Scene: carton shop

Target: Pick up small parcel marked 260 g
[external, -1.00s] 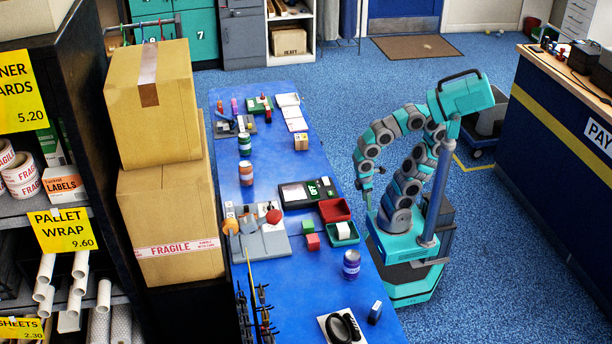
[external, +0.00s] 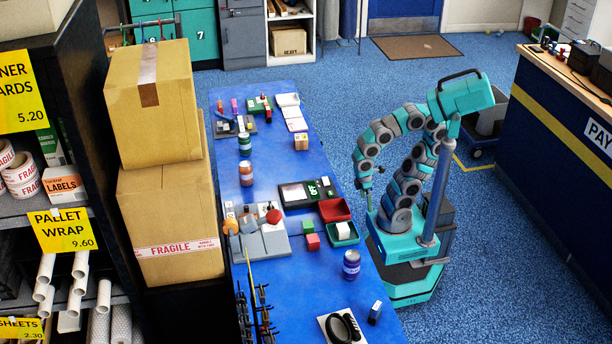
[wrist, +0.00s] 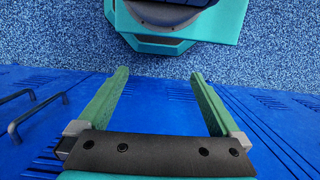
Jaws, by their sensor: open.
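A small brown parcel (external: 301,142) with a pale label stands on the blue table towards its far right edge. Its mark is too small to read, so I cannot tell whether it says 260 g. My gripper (external: 367,198) hangs beside the table's right edge, well apart from that parcel. In the wrist view my gripper (wrist: 160,73) is open, with its two green fingers wide apart and nothing between them. No parcel shows in the wrist view.
The blue table (external: 273,170) also holds a black scale (external: 293,195), a red tray (external: 335,210), a green tray (external: 346,239), red and green blocks and several cans. Two large cartons (external: 165,225) are stacked at its left. Blue floor is open behind my base.

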